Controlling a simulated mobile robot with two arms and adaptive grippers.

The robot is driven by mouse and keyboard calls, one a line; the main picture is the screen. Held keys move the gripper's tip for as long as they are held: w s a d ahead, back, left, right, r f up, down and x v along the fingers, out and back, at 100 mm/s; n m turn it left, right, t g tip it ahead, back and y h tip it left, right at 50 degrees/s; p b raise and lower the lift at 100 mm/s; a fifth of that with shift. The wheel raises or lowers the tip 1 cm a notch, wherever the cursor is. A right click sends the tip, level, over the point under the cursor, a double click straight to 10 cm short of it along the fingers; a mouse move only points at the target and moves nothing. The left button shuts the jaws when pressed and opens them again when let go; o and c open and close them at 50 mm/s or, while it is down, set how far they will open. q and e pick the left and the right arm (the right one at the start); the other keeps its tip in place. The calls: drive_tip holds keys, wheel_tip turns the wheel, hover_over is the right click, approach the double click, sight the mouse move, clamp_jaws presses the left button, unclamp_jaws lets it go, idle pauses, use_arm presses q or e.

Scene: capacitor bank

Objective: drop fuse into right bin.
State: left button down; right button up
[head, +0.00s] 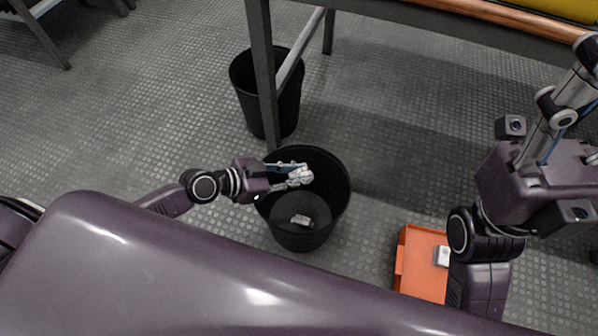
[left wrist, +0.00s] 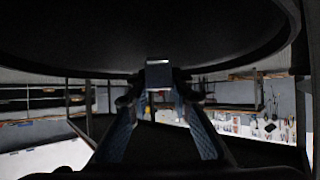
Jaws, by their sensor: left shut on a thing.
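My left gripper (head: 298,176) reaches over the mouth of the nearer black bin (head: 338,205), the one further right in the head view. It is shut on a small light-grey fuse, which shows between the fingertips in the left wrist view (left wrist: 158,73). In the head view the fuse is hard to tell apart from the pale fingertips. Another small pale piece (head: 301,220) lies on the floor of this bin. A second black bin (head: 250,85) stands further back and left. My right arm shows at the right, but its gripper is out of sight.
A grey table leg (head: 262,75) rises close behind the nearer bin, under a workbench (head: 440,18). An orange tray (head: 415,265) with a white piece (head: 441,256) in it sits to the right, partly behind my right arm. The patterned floor between bin and tray is clear.

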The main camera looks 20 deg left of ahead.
use_arm(q)
drive_tip(key=c, duration=1.7)
unclamp_jaws()
drive_tip(key=shift+o, duration=0.2)
drive_tip(key=v, duration=1.2)
